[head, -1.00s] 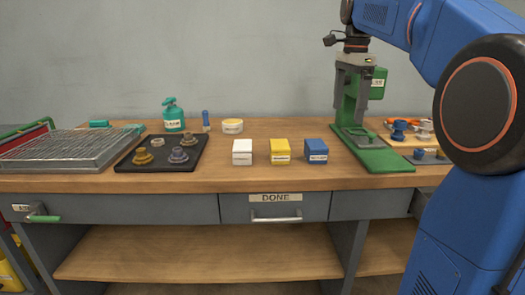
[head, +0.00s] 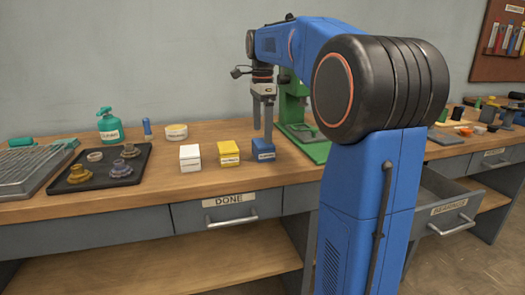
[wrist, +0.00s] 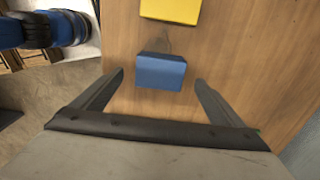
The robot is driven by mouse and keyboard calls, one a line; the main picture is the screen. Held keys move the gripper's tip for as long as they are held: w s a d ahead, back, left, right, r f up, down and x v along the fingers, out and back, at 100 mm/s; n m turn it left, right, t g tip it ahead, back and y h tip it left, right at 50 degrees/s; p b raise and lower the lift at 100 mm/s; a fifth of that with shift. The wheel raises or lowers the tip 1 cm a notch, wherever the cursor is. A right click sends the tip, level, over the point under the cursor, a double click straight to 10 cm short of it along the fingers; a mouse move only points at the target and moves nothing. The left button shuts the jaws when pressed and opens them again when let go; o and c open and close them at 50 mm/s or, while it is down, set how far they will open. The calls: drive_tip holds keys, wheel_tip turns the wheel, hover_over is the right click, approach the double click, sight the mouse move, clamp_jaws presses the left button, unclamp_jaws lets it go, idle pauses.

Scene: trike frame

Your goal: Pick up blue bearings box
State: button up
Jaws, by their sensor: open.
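The blue bearings box (head: 263,149) stands on the wooden workbench, to the right of the yellow box (head: 229,153) and the white box (head: 190,158). My gripper (head: 263,136) is open and points down, with its fingers just above or at the blue box in the head view. In the wrist view the blue box (wrist: 161,71) lies ahead of the gap between the open fingers of my gripper (wrist: 160,78), with a finger to each side. I cannot tell whether either finger touches it. The yellow box (wrist: 171,9) shows beyond it.
A green press (head: 293,110) stands close behind and right of the blue box. A black tray (head: 72,179) with several metal parts lies at the left. A green bottle (head: 109,125) and a round tub (head: 175,132) stand at the back. A drawer (head: 447,210) is open at the right.

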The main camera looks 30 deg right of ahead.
sight(263, 146)
drive_tip(key=shift+d+f, duration=0.15)
drive_tip(key=shift+f, duration=3.3)
drive_tip(key=shift+r, duration=0.1)
drive_tip(key=c, duration=1.4)
